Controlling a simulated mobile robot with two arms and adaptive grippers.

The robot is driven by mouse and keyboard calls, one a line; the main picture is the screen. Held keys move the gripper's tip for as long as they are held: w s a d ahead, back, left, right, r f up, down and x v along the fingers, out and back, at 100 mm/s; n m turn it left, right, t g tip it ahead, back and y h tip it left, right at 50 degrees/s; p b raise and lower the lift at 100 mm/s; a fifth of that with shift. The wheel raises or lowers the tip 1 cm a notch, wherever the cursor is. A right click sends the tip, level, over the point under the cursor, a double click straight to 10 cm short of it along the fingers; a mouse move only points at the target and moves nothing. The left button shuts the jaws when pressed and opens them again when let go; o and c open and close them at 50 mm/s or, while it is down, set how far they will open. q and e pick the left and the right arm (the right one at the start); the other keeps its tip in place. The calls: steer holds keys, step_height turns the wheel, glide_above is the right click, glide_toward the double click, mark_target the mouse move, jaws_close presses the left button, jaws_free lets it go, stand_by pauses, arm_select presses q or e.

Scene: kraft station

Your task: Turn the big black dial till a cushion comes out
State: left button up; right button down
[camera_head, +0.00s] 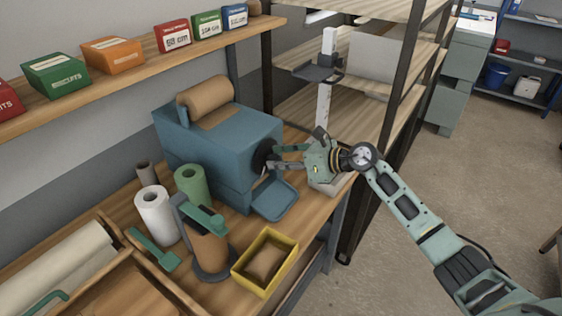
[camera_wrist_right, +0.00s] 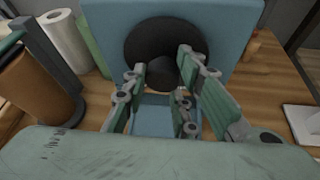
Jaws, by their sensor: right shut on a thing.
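The big black dial (camera_wrist_right: 152,42) is on the front face of a blue machine (camera_head: 222,140) with a brown paper roll (camera_head: 206,95) on top. In the head view the dial (camera_head: 262,157) is partly hidden by my right gripper (camera_head: 278,157). In the right wrist view my right gripper (camera_wrist_right: 165,75) has its fingers on both sides of the dial's central knob, shut on it. A blue chute tray (camera_head: 275,199) sticks out below the dial and looks empty. My left gripper is out of view.
A white roll (camera_head: 155,213), a green roll (camera_head: 191,185) and a brown roll on a stand (camera_head: 208,250) stand left of the chute. A shelf with small boxes (camera_head: 112,55) runs above. A wooden rack (camera_head: 300,105) is behind my right arm.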

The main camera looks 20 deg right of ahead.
steer(key=shift+s+a+f, duration=0.2)
steer(key=shift+f, duration=0.2)
steer(key=shift+w+d+m+t+y+b, duration=0.2)
steer(key=shift+m+y+b, duration=1.05)
steer(key=shift+m+b, duration=1.3)
steer(key=shift+w+d+m+t+y+b, duration=0.15)
steer(key=shift+m+y+b, duration=1.15)
steer(key=shift+m+b, duration=1.15)
steer(key=shift+w+d+m+t+y+b, duration=0.15)
steer(key=shift+m+y+b, duration=1.4)
steer(key=shift+m, duration=1.65)
steer(key=shift+d+h+b, duration=0.1)
steer(key=shift+h+b, duration=0.2)
steer(key=shift+r, duration=0.1)
steer(key=c, duration=1.7)
jaws_free()
steer(key=shift+o, duration=0.8)
